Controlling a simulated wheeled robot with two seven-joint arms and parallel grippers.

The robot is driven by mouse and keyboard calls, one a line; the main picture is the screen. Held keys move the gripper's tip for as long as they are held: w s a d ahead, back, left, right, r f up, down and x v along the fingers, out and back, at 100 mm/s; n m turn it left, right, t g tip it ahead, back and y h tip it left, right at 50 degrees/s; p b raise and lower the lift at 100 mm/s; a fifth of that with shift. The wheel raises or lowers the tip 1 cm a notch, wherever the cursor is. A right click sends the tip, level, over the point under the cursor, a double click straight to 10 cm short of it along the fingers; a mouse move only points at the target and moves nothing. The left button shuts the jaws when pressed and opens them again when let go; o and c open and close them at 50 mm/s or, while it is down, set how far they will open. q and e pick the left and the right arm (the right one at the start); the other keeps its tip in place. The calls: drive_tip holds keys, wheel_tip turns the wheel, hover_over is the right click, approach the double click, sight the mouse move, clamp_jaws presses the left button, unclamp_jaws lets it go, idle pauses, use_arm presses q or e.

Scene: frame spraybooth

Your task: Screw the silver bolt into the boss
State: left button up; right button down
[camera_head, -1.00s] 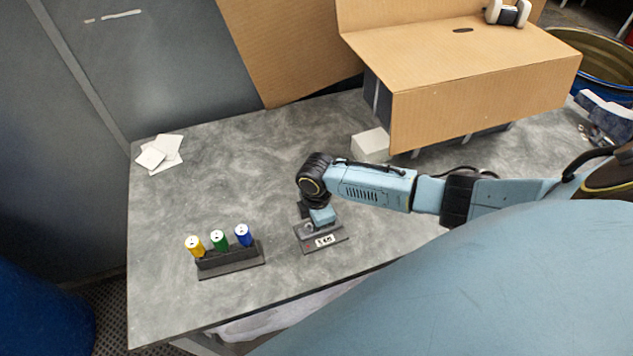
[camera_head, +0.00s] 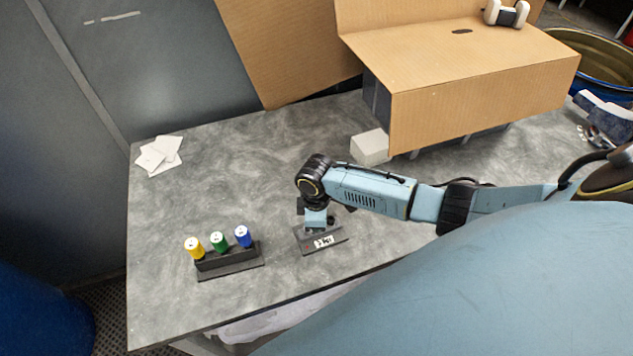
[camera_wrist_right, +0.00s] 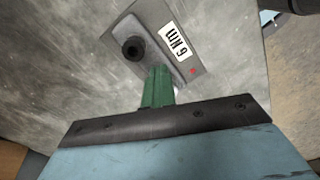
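A small dark base plate (camera_head: 328,240) with a white label lies on the grey table near its front edge. It also shows in the right wrist view (camera_wrist_right: 187,62), with a round black boss (camera_wrist_right: 134,48) standing on it. My right gripper (camera_head: 316,224) points down over the back of this plate and covers part of it. In the right wrist view, a green finger-like part of my right gripper (camera_wrist_right: 158,85) ends beside the boss, appearing apart from it. I cannot tell whether the fingers are shut or hold anything. I cannot make out the silver bolt. My left gripper is not in view.
A dark rack (camera_head: 231,262) with yellow, green and blue cylinders stands left of the plate. White cards (camera_head: 160,155) lie at the back left. A white block (camera_head: 371,146) and a large cardboard-topped box (camera_head: 470,100) stand behind my right arm. The table's left middle is clear.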

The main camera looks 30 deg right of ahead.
drive_tip(key=m, duration=0.4)
drive_tip(key=shift+a, duration=0.2)
drive_tip(key=c, duration=1.6)
unclamp_jaws()
drive_tip(key=shift+o, duration=0.2)
